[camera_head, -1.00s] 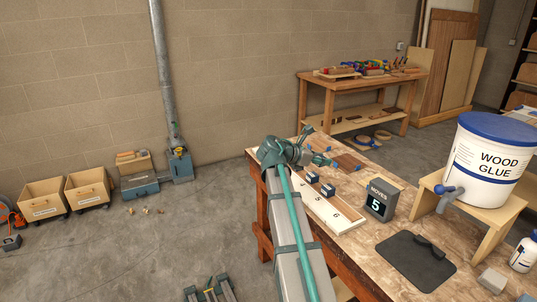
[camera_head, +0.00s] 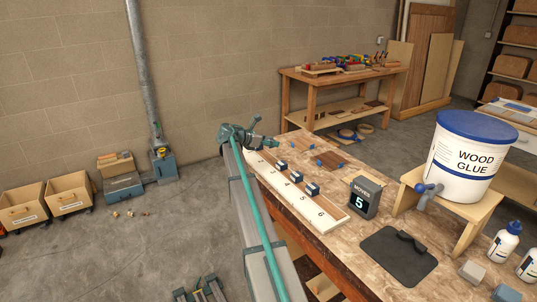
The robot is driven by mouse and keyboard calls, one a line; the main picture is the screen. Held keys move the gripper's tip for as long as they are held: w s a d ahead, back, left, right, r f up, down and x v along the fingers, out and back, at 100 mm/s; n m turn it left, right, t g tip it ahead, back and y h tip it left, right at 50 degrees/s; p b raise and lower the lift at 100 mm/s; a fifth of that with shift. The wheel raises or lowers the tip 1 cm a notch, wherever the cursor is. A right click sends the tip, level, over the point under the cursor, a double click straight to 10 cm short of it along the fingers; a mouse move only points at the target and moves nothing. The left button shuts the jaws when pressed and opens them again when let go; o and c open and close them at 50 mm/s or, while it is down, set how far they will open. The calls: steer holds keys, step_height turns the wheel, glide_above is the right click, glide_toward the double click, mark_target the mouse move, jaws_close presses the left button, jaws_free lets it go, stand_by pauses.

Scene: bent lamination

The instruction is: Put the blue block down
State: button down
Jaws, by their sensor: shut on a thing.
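My gripper (camera_head: 266,143) is at the far left end of the workbench, above the far end of a white numbered board (camera_head: 318,222). It is small and partly hidden by my own wrist. It is shut, but the blue block in it cannot be made out clearly. Three small blocks with dark blue parts sit in a row on the board: one nearest the gripper (camera_head: 281,168), one in the middle (camera_head: 297,177) and one nearer the camera (camera_head: 312,189). Numbers including 4, 5 and 6 show on the board.
A dark counter reading "MOVES 5" (camera_head: 364,198) stands right of the board. Wood pieces with blue ends (camera_head: 331,160) lie behind it. A black mat (camera_head: 385,262) and a glue bucket (camera_head: 466,165) on a wooden stand are to the right. Bare benchtop (camera_head: 325,254) shows between the board and the mat.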

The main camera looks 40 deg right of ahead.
glide_above(269, 158)
step_height(269, 158, down, 6)
steer(key=shift+s+r+p, duration=0.1)
steer(key=shift+s+p, duration=0.05)
steer(key=shift+p, duration=0.2)
steer(key=shift+f, duration=1.75)
steer(key=shift+f, duration=0.15)
steer(key=c, duration=0.7)
jaws_free()
steer(key=shift+o, duration=0.2)
